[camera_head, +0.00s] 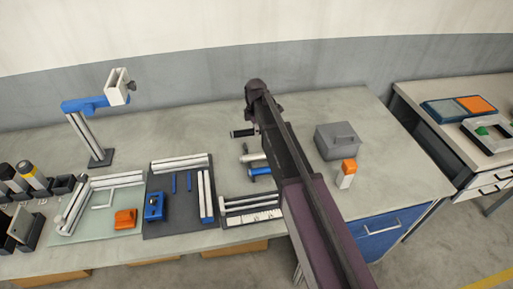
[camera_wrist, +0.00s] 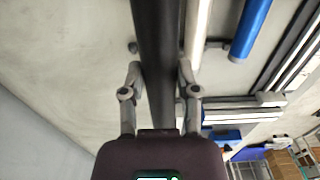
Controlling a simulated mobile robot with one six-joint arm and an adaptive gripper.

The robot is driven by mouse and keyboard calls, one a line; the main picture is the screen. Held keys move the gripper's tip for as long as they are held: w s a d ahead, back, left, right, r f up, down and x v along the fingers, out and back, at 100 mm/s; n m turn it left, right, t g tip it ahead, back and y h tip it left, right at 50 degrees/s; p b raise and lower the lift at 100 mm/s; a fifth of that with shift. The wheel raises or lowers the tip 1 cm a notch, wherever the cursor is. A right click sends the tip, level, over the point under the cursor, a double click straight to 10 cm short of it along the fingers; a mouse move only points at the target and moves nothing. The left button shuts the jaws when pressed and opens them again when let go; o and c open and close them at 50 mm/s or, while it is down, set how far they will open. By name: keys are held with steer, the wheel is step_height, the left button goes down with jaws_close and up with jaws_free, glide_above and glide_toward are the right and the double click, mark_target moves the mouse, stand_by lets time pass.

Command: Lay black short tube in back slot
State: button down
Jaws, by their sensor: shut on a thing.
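The black short tube (camera_head: 243,132) shows in the head view as a dark piece sticking out left of my arm, behind the white tube. In the wrist view the black tube (camera_wrist: 157,45) runs between the fingers of my gripper (camera_wrist: 160,78), which is shut on it. Its far end runs out of the top of that view. My gripper is hidden by my arm in the head view. I cannot make out the back slot clearly. A white tube (camera_wrist: 197,30) and a blue tube (camera_wrist: 250,28) lie parallel to the black one, on its right.
In the head view, the white tube (camera_head: 253,157) and blue tube (camera_head: 260,171) are partly covered by my arm. A railed tray (camera_head: 250,215) and a dark mat (camera_head: 180,215) lie in front and left. A grey box (camera_head: 338,141) and an orange-capped bottle (camera_head: 347,174) stand right.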

steer(key=s+d+f+b, duration=0.1)
steer(key=s, duration=0.3)
steer(key=s+d+f+b, duration=0.1)
steer(key=s, duration=0.3)
steer(key=s+d+f+b, duration=0.1)
steer(key=s+f, duration=0.1)
steer(key=s, duration=0.3)
steer(key=shift+f+b, duration=0.1)
steer(key=shift+b, duration=0.25)
steer(key=shift+w, duration=0.15)
steer(key=b, duration=0.1)
glide_above(255, 147)
steer(key=s, duration=0.2)
steer(key=shift+w+d+f, duration=0.25)
steer(key=shift+f, duration=0.4)
steer(key=shift+w+a, duration=0.15)
steer(key=shift+w, duration=0.45)
step_height(255, 147, down, 4)
steer(key=b, duration=0.4)
steer(key=shift+r, duration=0.15)
steer(key=shift+c, duration=1.8)
jaws_free()
